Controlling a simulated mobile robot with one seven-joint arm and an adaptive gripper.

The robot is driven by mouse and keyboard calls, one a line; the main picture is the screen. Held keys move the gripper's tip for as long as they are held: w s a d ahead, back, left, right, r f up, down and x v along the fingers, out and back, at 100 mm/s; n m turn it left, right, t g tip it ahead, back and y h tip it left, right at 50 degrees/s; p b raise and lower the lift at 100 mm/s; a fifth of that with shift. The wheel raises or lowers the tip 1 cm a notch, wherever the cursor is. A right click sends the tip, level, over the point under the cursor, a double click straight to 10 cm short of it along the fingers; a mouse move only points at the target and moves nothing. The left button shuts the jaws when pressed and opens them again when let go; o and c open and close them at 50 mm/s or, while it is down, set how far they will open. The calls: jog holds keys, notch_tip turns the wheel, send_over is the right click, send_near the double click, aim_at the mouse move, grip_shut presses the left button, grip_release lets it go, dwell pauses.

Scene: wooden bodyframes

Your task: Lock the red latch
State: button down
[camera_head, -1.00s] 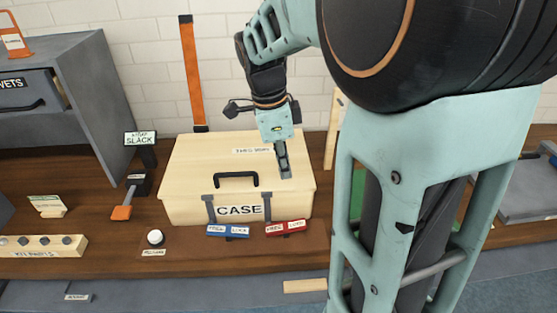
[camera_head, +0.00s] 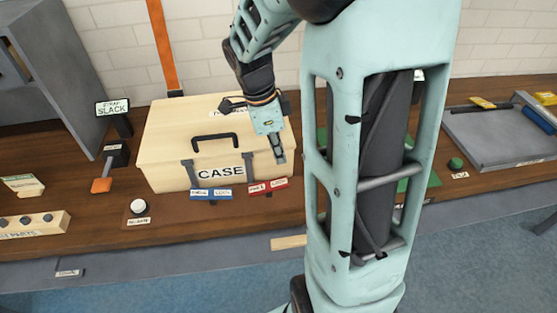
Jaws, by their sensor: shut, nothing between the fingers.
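The red latch (camera_head: 268,187) is at the front right foot of the cream case (camera_head: 165,157), labelled with two words, the right one reading LOCK. The blue latch (camera_head: 211,194) lies to its left, below the CASE label. My gripper (camera_head: 281,160) is shut and empty, pointing down at the case's front right corner. It is above and slightly right of the red latch, with a small gap in the picture. Whether the fingertips touch the case cannot be told.
My own arm column fills the middle right and hides the bench behind it. A grey tray (camera_head: 490,137) is at the far right. Bare bench lies in front of the latches.

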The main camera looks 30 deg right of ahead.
aim_at(286, 177)
jog(key=x, duration=0.6)
dwell(0.3)
jog(key=shift+s+d+f+y+p, duration=0.15)
jog(key=shift+d+y+p, duration=0.15)
jog(key=shift+y, duration=0.2)
jog(key=shift+d+f+t+y+p, duration=0.25)
jog(key=shift+f+y+p, duration=0.2)
jog(key=shift+y, duration=0.35)
jog(key=shift+d+f+b, duration=0.1)
jog(key=shift+f+b, duration=0.5)
jog(key=shift+b, duration=0.05)
jog(key=shift+r, duration=0.2)
jog(key=shift+r+p, duration=0.75)
